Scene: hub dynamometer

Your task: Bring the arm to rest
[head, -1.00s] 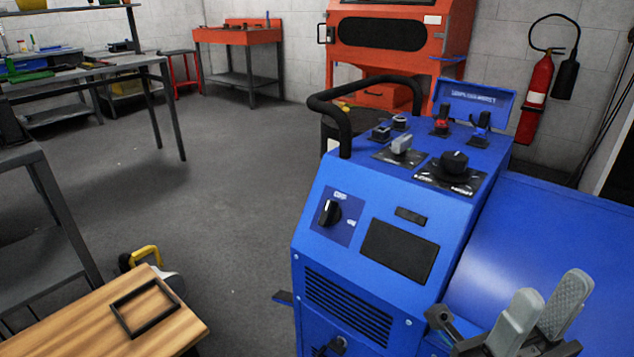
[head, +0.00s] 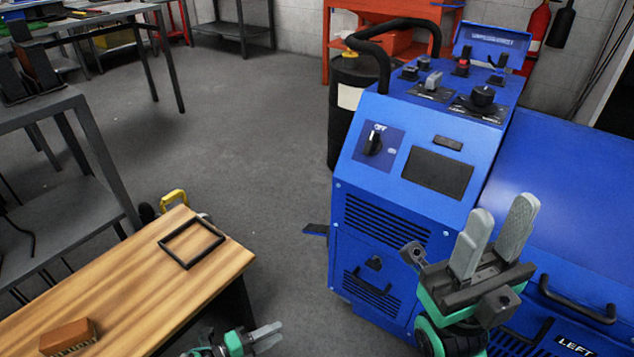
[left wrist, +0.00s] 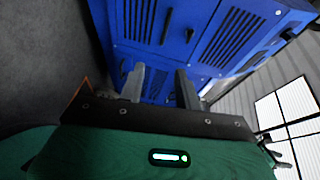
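My left gripper (head: 266,337) shows at the bottom of the head view, in front of the blue dynamometer cabinet (head: 345,262) and right of the wooden bench. In the left wrist view its two fingers (left wrist: 160,78) stand apart with nothing between them, pointing toward the blue cabinet (left wrist: 215,20). My right gripper (head: 500,225) is in front of the cabinet's right part in the head view. Its grey fingers point up, apart and empty. The cabinet carries a black selector knob (head: 374,142) and a dark display (head: 437,172).
A wooden bench top (head: 130,275) at lower left holds a black square frame (head: 191,243) and a brown block (head: 67,336). A grey metal table (head: 50,110) stands behind it. Grey floor (head: 250,140) is open between bench and cabinet. A black drum (head: 345,105) stands behind the cabinet.

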